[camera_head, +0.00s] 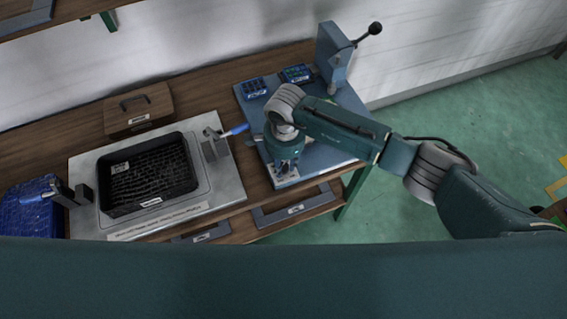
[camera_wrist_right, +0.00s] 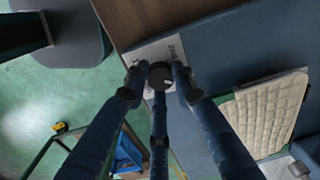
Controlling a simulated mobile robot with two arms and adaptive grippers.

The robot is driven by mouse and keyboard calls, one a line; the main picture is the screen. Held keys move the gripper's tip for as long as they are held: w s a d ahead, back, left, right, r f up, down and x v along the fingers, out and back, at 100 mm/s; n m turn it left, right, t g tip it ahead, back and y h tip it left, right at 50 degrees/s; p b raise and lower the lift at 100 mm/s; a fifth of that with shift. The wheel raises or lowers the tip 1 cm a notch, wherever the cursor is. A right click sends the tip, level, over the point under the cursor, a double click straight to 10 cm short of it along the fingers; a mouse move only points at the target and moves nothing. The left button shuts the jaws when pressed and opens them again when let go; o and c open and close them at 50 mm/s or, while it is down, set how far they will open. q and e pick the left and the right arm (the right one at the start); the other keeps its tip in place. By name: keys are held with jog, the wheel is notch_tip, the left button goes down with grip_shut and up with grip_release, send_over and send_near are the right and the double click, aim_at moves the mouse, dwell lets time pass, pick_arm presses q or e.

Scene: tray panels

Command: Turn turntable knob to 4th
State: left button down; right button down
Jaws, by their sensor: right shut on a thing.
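The knob (camera_wrist_right: 160,75) is a small dark round piece on a white printed plate (camera_wrist_right: 172,47) in the right wrist view. My right gripper (camera_wrist_right: 160,78) has its blue fingers closed around the knob from several sides. In the head view my right gripper (camera_head: 286,168) points down at the front of the blue panel (camera_head: 345,148) and hides most of the knob. The plate's print is only partly visible, so I cannot read which position the knob points to. My left gripper is not in view.
A black tray (camera_head: 190,178) sits on a grey plate (camera_head: 228,195) with blue-handled clamps. A wooden box (camera_head: 158,103) stands behind it. A lever press (camera_head: 330,60) and small blue boxes (camera_head: 297,73) stand at the panel's back. A pale quilted pad (camera_wrist_right: 265,115) lies right of the fingers.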

jog(key=m+b, duration=0.4)
jog(key=m, duration=0.1)
jog(key=shift+w+f, duration=0.1)
jog(key=shift+f, duration=0.05)
jog(key=m+b, duration=0.4)
jog(key=m, duration=0.2)
jog(key=m+b, duration=0.3)
jog(key=m, duration=0.2)
jog(key=shift+m+h, duration=0.3)
jog(key=shift+m, duration=0.1)
jog(key=m+b, duration=0.1)
jog(key=m, duration=0.1)
jog(key=m+b, duration=0.1)
jog(key=m, duration=0.1)
jog(key=shift+r+m, duration=0.2)
jog(key=shift+m, duration=0.2)
jog(key=c, duration=1.4)
grip_release()
